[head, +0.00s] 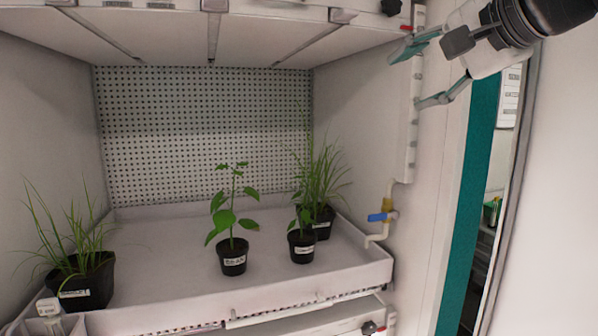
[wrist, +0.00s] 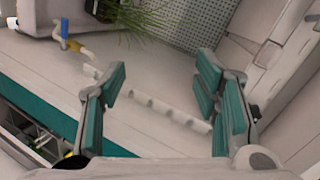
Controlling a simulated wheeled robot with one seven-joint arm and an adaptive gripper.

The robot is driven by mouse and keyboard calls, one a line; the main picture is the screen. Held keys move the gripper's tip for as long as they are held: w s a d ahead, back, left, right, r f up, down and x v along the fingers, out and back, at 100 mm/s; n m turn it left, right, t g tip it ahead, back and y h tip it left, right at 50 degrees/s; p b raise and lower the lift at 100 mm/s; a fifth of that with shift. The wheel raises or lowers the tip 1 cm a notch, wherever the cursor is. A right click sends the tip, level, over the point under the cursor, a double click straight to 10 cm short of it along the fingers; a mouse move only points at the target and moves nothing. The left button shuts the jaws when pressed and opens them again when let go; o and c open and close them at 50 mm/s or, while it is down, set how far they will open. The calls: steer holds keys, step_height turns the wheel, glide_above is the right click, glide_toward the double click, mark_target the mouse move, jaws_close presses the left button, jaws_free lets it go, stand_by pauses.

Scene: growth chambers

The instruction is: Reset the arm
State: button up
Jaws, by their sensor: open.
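My gripper (head: 410,76) is at the upper right in the head view, raised beside the right edge of the growth chamber's opening. Its two teal-padded fingers are spread apart with nothing between them. In the wrist view the open fingers (wrist: 163,98) show over the chamber's right wall, with the white perforated pipe (wrist: 158,106) seen behind the gap. Whether the fingers touch the pipe cannot be told, but they appear apart from it.
A white tray (head: 170,297) in the chamber holds a grassy pot (head: 85,283) at left, a leafy pot (head: 232,257) in the middle, and two pots (head: 301,247) at right. A blue-handled valve (head: 377,217) sits on the right wall. The tray's middle left is clear.

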steer(key=s+f+n+g+h+b, duration=0.1)
steer(key=s+f, duration=0.4)
steer(key=f, duration=0.6)
steer(key=s+f+n+g+h+b, duration=0.1)
steer(key=s+f+n+g, duration=0.3)
steer(key=f, duration=0.8)
steer(key=s+d+f+n+g+h+b, duration=0.1)
steer(key=s+f+n+g+h, duration=0.1)
steer(key=s+f+n, duration=0.3)
steer(key=s+f+h, duration=0.1)
steer(key=s+f, duration=0.2)
steer(key=f, duration=0.3)
steer(key=shift+s+f, duration=0.2)
